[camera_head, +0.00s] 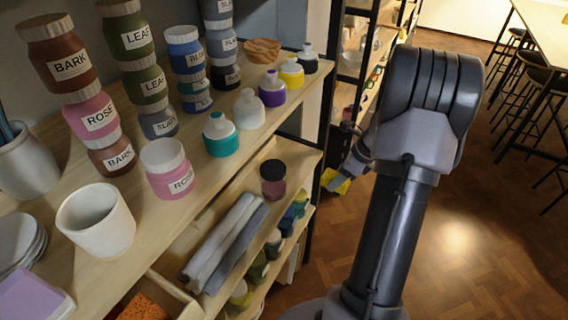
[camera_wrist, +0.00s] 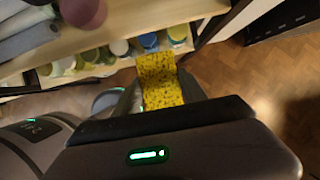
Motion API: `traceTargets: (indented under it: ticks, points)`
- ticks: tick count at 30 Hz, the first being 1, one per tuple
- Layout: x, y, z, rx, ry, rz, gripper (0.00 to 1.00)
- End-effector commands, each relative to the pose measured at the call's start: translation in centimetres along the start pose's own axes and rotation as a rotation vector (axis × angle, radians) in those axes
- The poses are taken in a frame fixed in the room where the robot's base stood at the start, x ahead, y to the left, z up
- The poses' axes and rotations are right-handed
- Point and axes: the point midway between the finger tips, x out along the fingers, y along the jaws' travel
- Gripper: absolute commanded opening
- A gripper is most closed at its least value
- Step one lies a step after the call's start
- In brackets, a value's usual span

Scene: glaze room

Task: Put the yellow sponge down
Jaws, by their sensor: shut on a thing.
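The yellow sponge (camera_wrist: 160,82) shows in the wrist view, speckled with dark spots, between the fingers of my gripper (camera_wrist: 160,95). My gripper is shut on it. In the head view the sponge (camera_head: 336,181) is a small yellow patch beside my gripper (camera_head: 346,178), partly hidden by it. It is held in the air at the right end of the wooden shelf unit, above the floor. My arm hides part of the area behind it.
The top shelf (camera_head: 190,170) bears stacked labelled jars, several capped bottles and a white cup (camera_head: 97,220). A lower shelf holds rolled grey cloths (camera_head: 225,240) and a dark-lidded jar (camera_head: 273,179). Another rack stands behind. The wooden floor (camera_head: 460,230) at right is clear near my arm; stools stand beyond.

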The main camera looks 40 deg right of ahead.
Motion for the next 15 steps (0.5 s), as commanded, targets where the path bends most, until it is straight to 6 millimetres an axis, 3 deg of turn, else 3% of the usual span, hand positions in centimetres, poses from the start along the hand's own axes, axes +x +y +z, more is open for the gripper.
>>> traceTargets:
  ticks: [6,15]
  points:
    - [3.2,0.1,6.9,-0.010,-0.001,0.002,0.17]
    - [5.3,0.2,12.1,-0.012,0.000,0.002,0.17]
